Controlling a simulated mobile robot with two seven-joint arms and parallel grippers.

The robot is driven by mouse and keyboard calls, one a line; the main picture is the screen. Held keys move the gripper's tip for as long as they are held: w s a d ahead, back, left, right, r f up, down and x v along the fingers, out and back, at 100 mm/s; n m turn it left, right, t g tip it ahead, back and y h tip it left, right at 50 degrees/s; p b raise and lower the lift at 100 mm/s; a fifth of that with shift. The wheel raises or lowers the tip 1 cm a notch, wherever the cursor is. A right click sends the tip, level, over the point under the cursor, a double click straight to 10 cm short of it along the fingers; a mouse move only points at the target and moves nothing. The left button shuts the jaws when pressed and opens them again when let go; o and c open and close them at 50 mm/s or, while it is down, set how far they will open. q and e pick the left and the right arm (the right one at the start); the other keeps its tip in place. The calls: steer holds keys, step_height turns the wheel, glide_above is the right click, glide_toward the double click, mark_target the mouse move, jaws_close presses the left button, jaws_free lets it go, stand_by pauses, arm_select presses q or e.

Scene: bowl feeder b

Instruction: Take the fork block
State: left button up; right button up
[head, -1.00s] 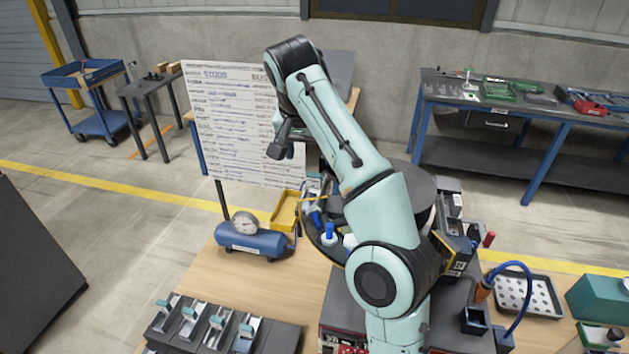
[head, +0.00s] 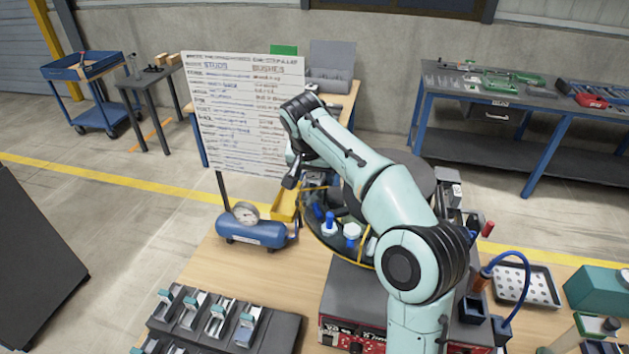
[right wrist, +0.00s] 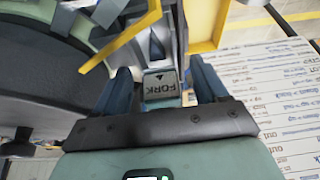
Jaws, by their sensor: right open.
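The fork block (right wrist: 160,84) is a grey block with FORK and an arrow on its face, seen in the right wrist view between my two fingers. My right gripper (right wrist: 163,78) is open, with a blue-grey finger on each side of the block. I cannot tell whether either finger touches it. In the head view the right gripper (head: 291,180) is small and partly hidden, at the left edge of the round bowl feeder (head: 325,238). I cannot make out the fork block there. My left gripper is not in view.
A yellow chute (head: 284,206) stands close to the gripper, with a whiteboard (head: 245,115) behind. A blue air tank (head: 250,232) with a gauge is left of the bowl. A dark rack (head: 225,325) with several holders sits in front. Bare table lies between them.

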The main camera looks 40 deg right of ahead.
steer(key=shift+w+d+f, duration=0.1)
steer(key=shift+w+f, duration=0.05)
steer(key=shift+f, duration=0.1)
steer(key=c, duration=1.3)
steer(key=shift+r, duration=0.15)
step_height(320, 180, up, 9)
steer(key=shift+f, duration=0.1)
steer(key=shift+r, duration=0.5)
